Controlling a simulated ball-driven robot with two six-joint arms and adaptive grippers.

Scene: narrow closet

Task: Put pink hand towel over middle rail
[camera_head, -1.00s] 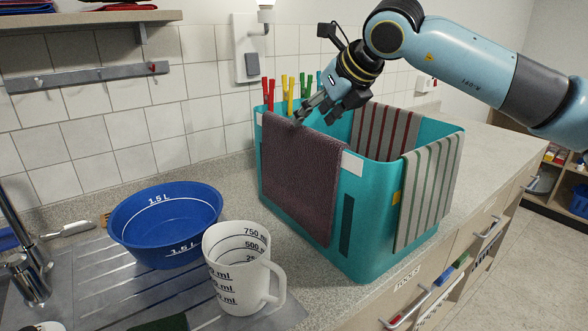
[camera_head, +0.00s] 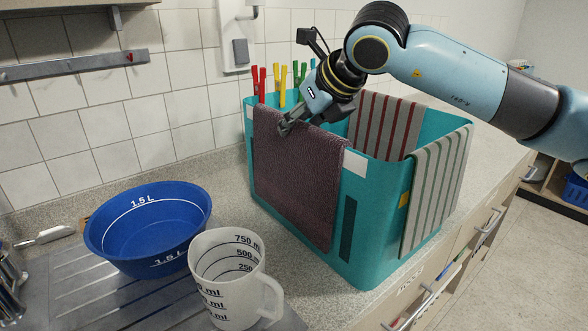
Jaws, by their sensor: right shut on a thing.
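A mauve-pink hand towel (camera_head: 295,185) hangs over the near left wall of a teal bin (camera_head: 380,215), its long side down the outside. My right gripper (camera_head: 286,128) is at the towel's top edge, shut on the cloth there. Its arm comes in from the right over the bin. A red-striped towel (camera_head: 385,125) hangs over the far wall of the bin, and a green-striped towel (camera_head: 436,190) over the right wall. The middle rail cannot be made out in this view. My left gripper is not in view.
Coloured clothes pegs (camera_head: 281,82) stand along the bin's back left rim. A blue bowl (camera_head: 150,228) and a white measuring jug (camera_head: 235,278) stand on the draining board to the left. A hook strip (camera_head: 70,66) is on the tiled wall.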

